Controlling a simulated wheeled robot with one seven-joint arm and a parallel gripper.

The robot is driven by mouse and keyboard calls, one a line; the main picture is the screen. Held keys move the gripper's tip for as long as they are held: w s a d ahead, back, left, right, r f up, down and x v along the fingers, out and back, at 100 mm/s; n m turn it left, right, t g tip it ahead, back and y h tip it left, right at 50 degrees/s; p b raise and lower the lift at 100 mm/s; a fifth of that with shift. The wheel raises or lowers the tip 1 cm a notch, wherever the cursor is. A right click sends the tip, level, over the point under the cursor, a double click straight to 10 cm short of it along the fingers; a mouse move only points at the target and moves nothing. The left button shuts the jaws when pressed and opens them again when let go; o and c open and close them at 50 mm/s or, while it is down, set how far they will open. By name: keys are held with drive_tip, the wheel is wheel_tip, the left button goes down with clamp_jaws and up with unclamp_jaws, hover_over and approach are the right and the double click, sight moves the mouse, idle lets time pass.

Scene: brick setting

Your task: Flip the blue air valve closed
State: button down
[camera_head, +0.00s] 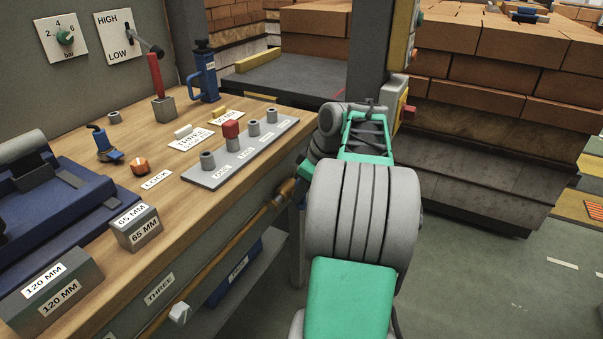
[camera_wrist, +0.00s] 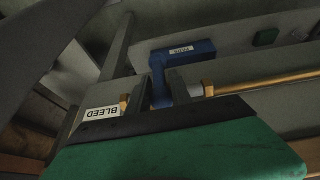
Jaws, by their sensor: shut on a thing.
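In the wrist view, my gripper (camera_wrist: 160,88) has its two dark fingers closed around a blue part, which I take for the blue air valve's handle (camera_wrist: 157,70). A brass pipe (camera_wrist: 270,86) runs off to the right of the fingers. In the head view, the copper-coloured pipe (camera_head: 265,213) runs along the bench front, and my grey and green arm reaches to its far end.
A white BLEED label (camera_wrist: 101,113) is close to the left finger. The wooden bench (camera_head: 95,205) holds labelled blocks, a grey peg plate (camera_head: 222,173), a red-handled lever (camera_head: 155,75) and a blue bottle jack (camera_head: 205,78).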

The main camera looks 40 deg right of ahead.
drive_tip(key=shift+p, duration=0.45)
drive_tip(key=c, duration=1.4)
unclamp_jaws()
drive_tip(key=shift+d, duration=0.1)
drive_tip(key=p+v, duration=0.3)
drive_tip(key=v, duration=0.4)
drive_tip(key=shift+d+r, duration=0.2)
drive_tip(key=shift+r, duration=0.15)
drive_tip(key=shift+s, duration=0.2)
